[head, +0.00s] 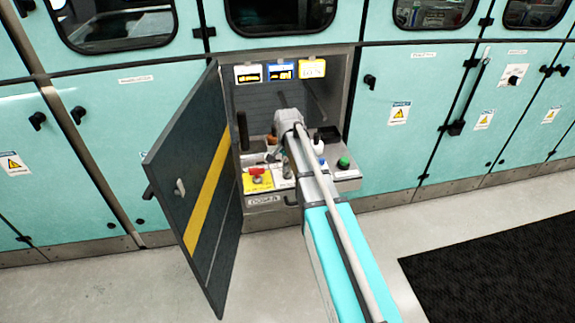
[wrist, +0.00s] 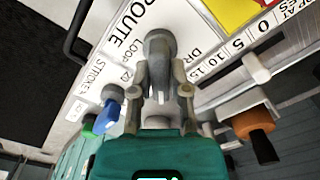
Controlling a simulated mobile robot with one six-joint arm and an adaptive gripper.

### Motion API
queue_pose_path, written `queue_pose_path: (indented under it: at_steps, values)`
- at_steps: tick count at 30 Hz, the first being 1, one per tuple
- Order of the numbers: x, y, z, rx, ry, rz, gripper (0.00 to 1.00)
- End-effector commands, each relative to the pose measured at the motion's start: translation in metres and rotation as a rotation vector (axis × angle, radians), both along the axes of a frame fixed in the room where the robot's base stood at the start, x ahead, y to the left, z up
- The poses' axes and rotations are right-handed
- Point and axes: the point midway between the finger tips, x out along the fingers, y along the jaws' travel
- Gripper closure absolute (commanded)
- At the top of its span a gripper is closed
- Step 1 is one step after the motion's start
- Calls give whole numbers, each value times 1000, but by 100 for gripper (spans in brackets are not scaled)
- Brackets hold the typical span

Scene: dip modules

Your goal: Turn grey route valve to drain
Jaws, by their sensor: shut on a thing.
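The grey route valve (wrist: 160,46) is in the middle of the wrist view, on a white plate marked ROUTE (wrist: 130,20). The label LOOP is to its left, and a label starting DR, partly hidden, is to its right. My gripper (wrist: 159,82) is shut on the grey valve, one finger on each side of its handle. The handle's lower part is partly hidden between the fingers, so its exact pointing is hard to tell. In the head view my arm covers the valve and the fingers.
The panel sits in an open cabinet bay. Its dark door (head: 190,180) stands open at the left. A red handle on a yellow plate (head: 258,182) and a green button (head: 344,162) flank my arm. An orange-and-black handle (wrist: 257,135) and a blue knob (wrist: 110,113) are close to my gripper.

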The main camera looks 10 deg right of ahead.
Motion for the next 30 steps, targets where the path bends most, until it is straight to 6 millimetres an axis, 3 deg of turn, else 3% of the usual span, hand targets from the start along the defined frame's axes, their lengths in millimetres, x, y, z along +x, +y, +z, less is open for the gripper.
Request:
queue_pose_path:
  at_steps: [14,30]
  values:
    - [0,1,0,1,-1,93,100]
    - [0,1,0,1,-1,511,100]
